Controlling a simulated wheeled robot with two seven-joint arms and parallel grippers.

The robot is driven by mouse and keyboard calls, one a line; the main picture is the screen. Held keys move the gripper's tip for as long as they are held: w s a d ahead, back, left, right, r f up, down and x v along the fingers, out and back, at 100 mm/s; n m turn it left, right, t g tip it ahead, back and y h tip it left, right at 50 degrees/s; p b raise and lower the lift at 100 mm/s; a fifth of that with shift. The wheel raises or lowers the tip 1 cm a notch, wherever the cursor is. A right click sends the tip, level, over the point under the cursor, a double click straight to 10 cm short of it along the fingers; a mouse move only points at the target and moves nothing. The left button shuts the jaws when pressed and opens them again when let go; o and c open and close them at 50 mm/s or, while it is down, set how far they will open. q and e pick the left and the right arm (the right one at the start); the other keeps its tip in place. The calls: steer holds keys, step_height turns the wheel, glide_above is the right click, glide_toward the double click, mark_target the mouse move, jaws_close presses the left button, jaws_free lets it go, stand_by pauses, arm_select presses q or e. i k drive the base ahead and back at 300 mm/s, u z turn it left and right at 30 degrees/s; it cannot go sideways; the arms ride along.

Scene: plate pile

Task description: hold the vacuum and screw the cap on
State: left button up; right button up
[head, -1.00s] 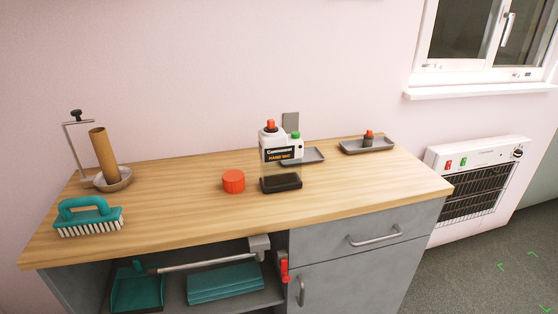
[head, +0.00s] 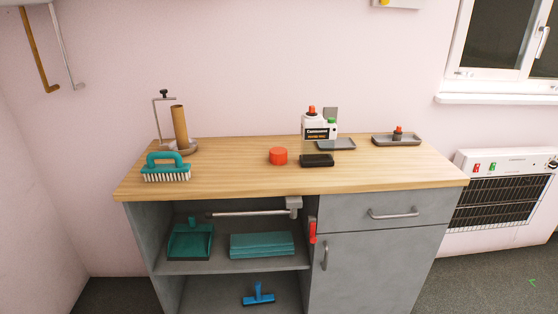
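A white hand vacuum (head: 313,130) with a dark label, an orange top and a green knob stands upright toward the back of the wooden counter. A dark, flat block (head: 317,161) sits just below it in the picture; I cannot tell whether the two are joined. A round red-orange cap (head: 278,156) lies on the counter to the left of the vacuum, apart from it. Neither of my grippers is in the head view.
The counter (head: 230,180) also holds a teal brush (head: 166,168), a stand with a cardboard tube (head: 180,124), and grey trays (head: 397,140). The cabinet below has open shelves with a dustpan (head: 190,242) and folded teal cloths (head: 262,245). A heater (head: 506,190) is at right.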

mark_target(319, 137)
steer(key=z, duration=0.35)
steer(key=i, duration=1.25)
steer(key=u, duration=0.7)
